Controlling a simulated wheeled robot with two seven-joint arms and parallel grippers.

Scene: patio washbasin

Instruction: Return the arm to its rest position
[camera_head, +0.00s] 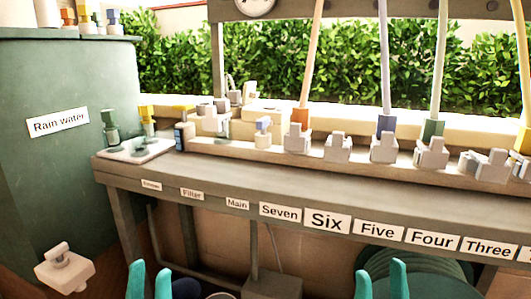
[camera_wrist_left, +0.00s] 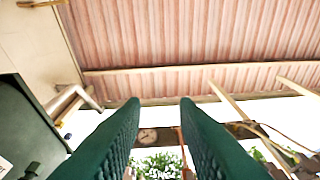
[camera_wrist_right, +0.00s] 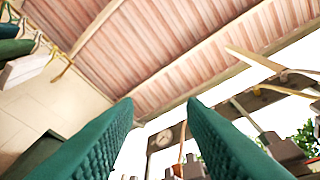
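My left gripper (camera_head: 149,280) is at the bottom of the head view, left of centre, below the bench's front edge. Its two teal fingers point up and stand apart with nothing between them; in the left wrist view its fingers (camera_wrist_left: 160,125) are also apart. My right gripper (camera_head: 381,279) is at the bottom right of the head view, in front of the labelled bench edge. Its fingers are apart and empty; the right wrist view shows the same gap between them (camera_wrist_right: 163,125). Most of both arms is out of the head view.
A grey bench (camera_head: 225,175) with labelled places crosses the view, bearing several grey valve blocks with upright coloured pipes. A green rain water tank (camera_head: 60,100) stands at left, with a white tap (camera_head: 65,267) low on it. A coiled green hose (camera_head: 420,268) sits beneath the bench.

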